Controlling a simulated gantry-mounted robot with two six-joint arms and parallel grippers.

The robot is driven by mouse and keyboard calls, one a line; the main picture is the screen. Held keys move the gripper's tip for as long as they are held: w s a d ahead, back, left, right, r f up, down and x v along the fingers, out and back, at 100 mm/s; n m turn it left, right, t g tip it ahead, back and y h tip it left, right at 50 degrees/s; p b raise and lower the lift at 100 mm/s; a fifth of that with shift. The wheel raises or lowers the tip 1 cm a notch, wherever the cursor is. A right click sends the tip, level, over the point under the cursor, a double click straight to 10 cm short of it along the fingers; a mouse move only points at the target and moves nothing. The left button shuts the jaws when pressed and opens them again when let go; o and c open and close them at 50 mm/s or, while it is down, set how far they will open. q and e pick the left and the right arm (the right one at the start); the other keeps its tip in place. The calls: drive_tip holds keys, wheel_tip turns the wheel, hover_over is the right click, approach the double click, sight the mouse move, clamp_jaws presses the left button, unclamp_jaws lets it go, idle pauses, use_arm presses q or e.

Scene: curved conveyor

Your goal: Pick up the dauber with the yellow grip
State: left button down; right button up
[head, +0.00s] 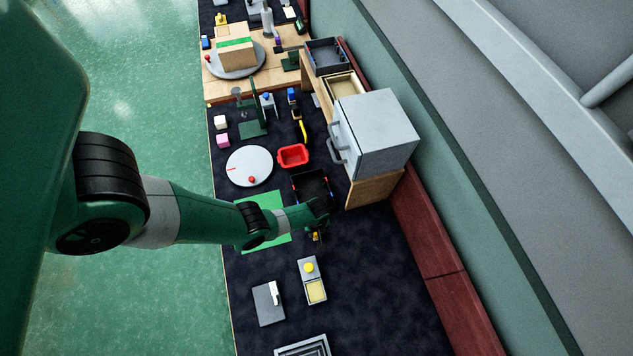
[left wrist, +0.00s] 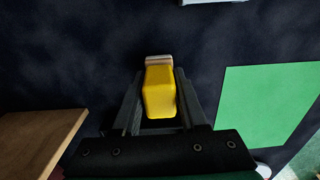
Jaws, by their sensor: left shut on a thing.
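The dauber with the yellow grip (left wrist: 159,92) is between the two fingers of my left gripper (left wrist: 159,100) in the left wrist view. Its yellow block-shaped grip fills the gap, and a pale pinkish-tan end shows beyond the fingertips. In the head view my left gripper (head: 317,228) is over the dark mat, right of the green sheet (head: 284,233). A small bit of yellow shows there, mostly hidden by my wrist. I cannot tell whether the dauber touches the mat. My right gripper is not in view.
A grey pad tray with a yellow knob (head: 309,268) and a grey board (head: 268,303) lie nearer. A black bin (head: 298,189), red bin (head: 293,155), white disc (head: 240,168) and grey cabinet (head: 376,135) stand farther back. The mat at lower right is clear.

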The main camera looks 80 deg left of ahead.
use_arm(q)
wheel_tip(320, 180, up, 3)
drive_tip(key=p, duration=0.2)
drive_tip(key=shift+r+p, duration=0.15)
drive_tip(key=shift+p, duration=0.15)
drive_tip(key=s+d+r+p, duration=0.2)
drive_tip(key=s+r+p, duration=0.2)
drive_tip(key=s+p, duration=0.1)
drive_tip(key=s+d+r+p, duration=0.3)
drive_tip(key=s+r+p, duration=0.2)
drive_tip(key=s, duration=0.3)
drive_tip(key=shift+d+p, duration=0.3)
drive_tip(key=shift+d, duration=0.05)
